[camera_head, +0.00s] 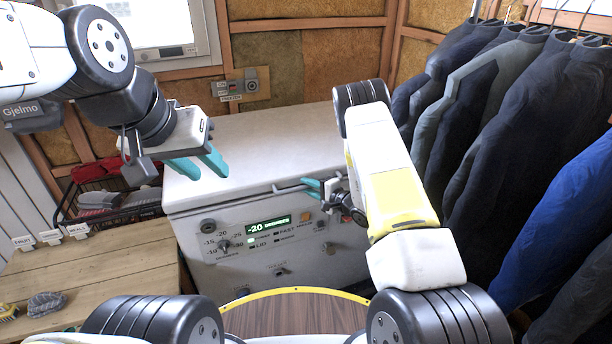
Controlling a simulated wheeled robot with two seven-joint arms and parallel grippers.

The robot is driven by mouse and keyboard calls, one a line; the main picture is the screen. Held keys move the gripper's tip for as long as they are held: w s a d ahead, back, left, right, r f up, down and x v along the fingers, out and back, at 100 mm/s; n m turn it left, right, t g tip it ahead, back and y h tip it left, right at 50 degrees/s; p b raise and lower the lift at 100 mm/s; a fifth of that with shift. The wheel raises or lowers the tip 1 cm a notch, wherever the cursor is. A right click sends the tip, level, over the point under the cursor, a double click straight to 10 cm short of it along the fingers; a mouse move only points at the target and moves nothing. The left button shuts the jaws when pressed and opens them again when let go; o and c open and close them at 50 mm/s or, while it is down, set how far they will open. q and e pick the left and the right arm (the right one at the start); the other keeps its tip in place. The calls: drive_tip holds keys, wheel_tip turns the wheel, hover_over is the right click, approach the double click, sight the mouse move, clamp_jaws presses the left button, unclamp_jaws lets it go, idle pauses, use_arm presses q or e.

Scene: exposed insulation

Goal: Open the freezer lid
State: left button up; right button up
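The white chest freezer (265,262) stands ahead with its lid (275,140) down. A grey bar handle (287,188) runs along the lid's front edge. My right gripper (312,189) has its teal fingertips at the right part of this handle. The arm partly hides it, and I cannot tell whether the fingers grip the bar. My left gripper (203,166) is open and empty above the left part of the lid, with its two teal fingers apart.
The freezer's front has a display (268,226) reading -20, with knobs. A wooden bench (100,280) stands at left, with a wire basket (115,200) of clothing behind it. Dark jackets (520,130) hang close on the right.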

clamp_jaws()
idle(1.2)
